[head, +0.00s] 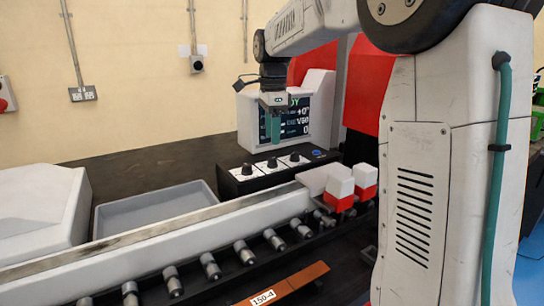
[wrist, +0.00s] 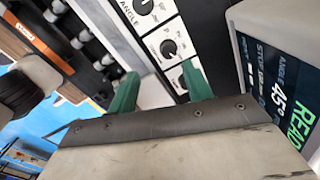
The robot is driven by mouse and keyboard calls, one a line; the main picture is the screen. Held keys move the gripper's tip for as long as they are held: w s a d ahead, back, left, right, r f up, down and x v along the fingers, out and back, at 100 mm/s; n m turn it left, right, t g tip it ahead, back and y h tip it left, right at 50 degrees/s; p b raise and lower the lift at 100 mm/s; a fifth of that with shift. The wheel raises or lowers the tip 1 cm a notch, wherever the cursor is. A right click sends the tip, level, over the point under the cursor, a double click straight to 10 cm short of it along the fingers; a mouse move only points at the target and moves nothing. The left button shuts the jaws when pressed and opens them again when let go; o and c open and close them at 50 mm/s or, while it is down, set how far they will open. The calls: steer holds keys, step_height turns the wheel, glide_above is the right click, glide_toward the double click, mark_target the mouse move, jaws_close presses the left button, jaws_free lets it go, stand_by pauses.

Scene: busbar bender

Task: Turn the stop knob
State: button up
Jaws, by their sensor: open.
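A dark control box (head: 234,184) carries three black knobs on white plates in a row; the middle knob (head: 272,163) also shows in the wrist view (wrist: 168,47). The knob in the wrist view's upper part (wrist: 144,5) has "ANGLE" beside it. The third knob (wrist: 183,82) is partly hidden by a finger. I cannot read which plate says stop. My gripper (head: 275,140) has green fingers pointing down above the box, apart from it. In the wrist view the fingers (wrist: 160,85) are spread with nothing between them.
A display screen (head: 299,115) stands right behind my gripper. A blue button (head: 318,154) sits at the box's right end. Red-and-white blocks (head: 340,185) and a roller row (head: 210,266) lie in front. A grey tray (head: 150,210) is at left.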

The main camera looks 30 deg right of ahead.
mark_target(272, 158)
steer(key=shift+w+d+f+m, duration=0.15)
steer(key=shift+w+d+m, duration=0.2)
steer(key=shift+w, duration=0.2)
steer(key=shift+w+d+f, duration=0.1)
steer(key=shift+w+f, duration=0.05)
steer(key=shift+f, duration=0.1)
step_height(272, 158, down, 7)
steer(key=shift+f, duration=0.15)
steer(key=c, duration=1)
